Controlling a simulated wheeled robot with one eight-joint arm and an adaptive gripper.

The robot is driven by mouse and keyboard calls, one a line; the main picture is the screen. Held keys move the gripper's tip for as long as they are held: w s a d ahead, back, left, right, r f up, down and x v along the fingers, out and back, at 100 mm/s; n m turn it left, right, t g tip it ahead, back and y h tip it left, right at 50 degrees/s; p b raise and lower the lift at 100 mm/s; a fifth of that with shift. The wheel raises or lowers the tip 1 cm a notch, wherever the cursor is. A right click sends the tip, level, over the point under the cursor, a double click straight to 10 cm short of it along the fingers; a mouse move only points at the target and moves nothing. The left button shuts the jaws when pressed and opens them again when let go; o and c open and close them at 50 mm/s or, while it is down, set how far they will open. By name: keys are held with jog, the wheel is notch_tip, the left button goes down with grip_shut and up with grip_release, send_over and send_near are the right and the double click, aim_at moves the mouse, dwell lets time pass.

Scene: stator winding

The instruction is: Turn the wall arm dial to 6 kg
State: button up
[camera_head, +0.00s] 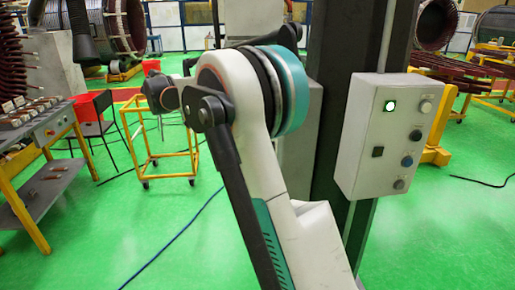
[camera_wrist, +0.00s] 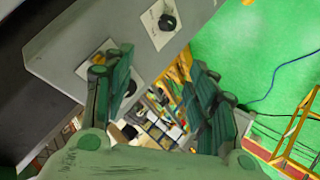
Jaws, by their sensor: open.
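In the wrist view my gripper (camera_wrist: 158,82) is open, with its two green fingers apart and nothing between them. Beyond the fingers is a grey panel (camera_wrist: 75,45). A black dial (camera_wrist: 168,22) sits on a white plate on this panel, above the gap between the fingers. A second white plate (camera_wrist: 106,50) is partly hidden behind the left finger. The dial's markings are too small to read. In the head view my arm fills the middle, and the fingers cannot be made out. I cannot tell which dial is the wall arm dial.
In the head view a grey control box (camera_head: 365,135) with a lit button (camera_head: 390,105) and several knobs is on a dark column (camera_head: 333,100). A yellow cart (camera_head: 165,150) stands left of my arm. A workbench (camera_head: 45,190) is at far left.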

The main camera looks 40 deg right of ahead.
jog(key=w+d+f+m+g+h+b, duration=0.1)
jog(key=w+d+f+m+g, duration=0.1)
jog(key=d+f+m+g, duration=0.3)
jog(key=w+f+m+g+h, duration=0.1)
jog(key=w+f+m+h, duration=0.15)
jog(key=f, duration=0.35)
jog(key=w+d+f+m+g+h+b, duration=0.1)
jog(key=w+d+f+m+g, duration=0.15)
jog(key=f+m, duration=0.3)
jog(key=s+d+f+n+b, duration=0.1)
jog(key=s+d+b, duration=0.1)
jog(key=s+d, duration=0.5)
jog(key=d, duration=0.4)
jog(key=shift+s+d, duration=0.15)
jog(key=shift+s, duration=0.15)
jog(key=c, duration=1)
